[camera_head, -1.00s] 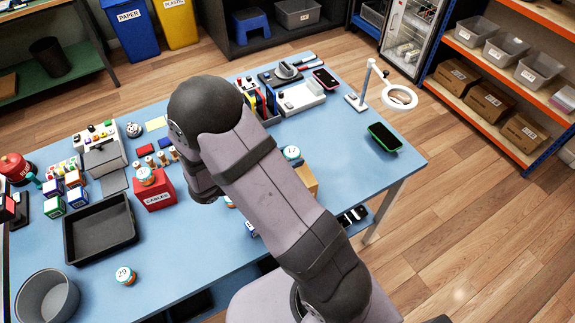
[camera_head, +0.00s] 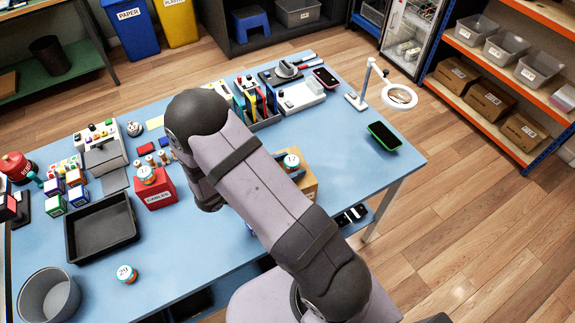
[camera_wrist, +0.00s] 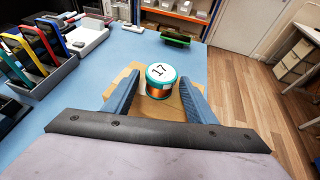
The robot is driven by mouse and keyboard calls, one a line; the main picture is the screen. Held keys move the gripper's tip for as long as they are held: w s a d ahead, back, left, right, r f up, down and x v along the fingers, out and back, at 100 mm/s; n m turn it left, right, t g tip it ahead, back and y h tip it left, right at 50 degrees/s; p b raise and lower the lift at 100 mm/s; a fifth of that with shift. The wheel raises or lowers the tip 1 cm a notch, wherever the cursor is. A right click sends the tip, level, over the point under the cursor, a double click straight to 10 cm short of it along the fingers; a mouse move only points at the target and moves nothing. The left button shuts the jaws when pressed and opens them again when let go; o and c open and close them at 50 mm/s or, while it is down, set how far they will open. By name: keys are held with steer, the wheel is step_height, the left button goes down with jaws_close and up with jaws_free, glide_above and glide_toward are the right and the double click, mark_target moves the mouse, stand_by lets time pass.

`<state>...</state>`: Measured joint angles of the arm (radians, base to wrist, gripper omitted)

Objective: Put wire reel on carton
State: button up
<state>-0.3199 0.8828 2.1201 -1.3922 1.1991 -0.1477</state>
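A wire reel marked 17 (camera_wrist: 161,78), with a teal rim and copper winding, stands upright on the brown carton (camera_wrist: 150,107) in the wrist view. In the head view the reel (camera_head: 290,162) shows on top of the carton (camera_head: 308,184), which my arm partly hides. My gripper (camera_wrist: 160,84) has its blue fingers on either side of the reel, with a narrow gap showing beside it, so it looks open around it. Another reel, marked 29 (camera_head: 126,273), stands on the table. A third reel (camera_head: 147,175) is on the red cables box (camera_head: 160,195).
The blue table (camera_head: 345,160) is clear to the right of the carton, up to a green-edged phone (camera_head: 384,136) and a ring lamp (camera_head: 400,97). A black tray (camera_head: 76,258) and grey bin (camera_head: 48,298) are at left. A phone rack (camera_wrist: 33,75) stands left of the gripper.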

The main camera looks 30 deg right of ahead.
stand_by(0.3)
steer(key=shift+r, duration=0.2)
steer(key=shift+a, duration=0.3)
steer(key=b+v, duration=0.4)
steer(key=v, duration=0.7)
steer(key=s+d+f+m+g+y, duration=0.25)
steer(key=s+m+g+y, duration=0.3)
steer(key=s+m, duration=0.4)
steer(key=a+m+t+y, duration=0.1)
steer(key=m+y, duration=0.1)
steer(key=m, duration=0.1)
steer(key=s+a+r+m+t+y, duration=0.1)
steer(key=a+m+y, duration=0.1)
steer(key=m+y, duration=0.1)
steer(key=s+a+m+t+y, duration=0.1)
steer(key=m+y, duration=0.1)
steer(key=m, duration=0.2)
steer(key=shift+s+a+r+m+y, duration=0.1)
steer(key=shift+a+r+m+y, duration=0.05)
steer(key=shift+m+y, duration=0.2)
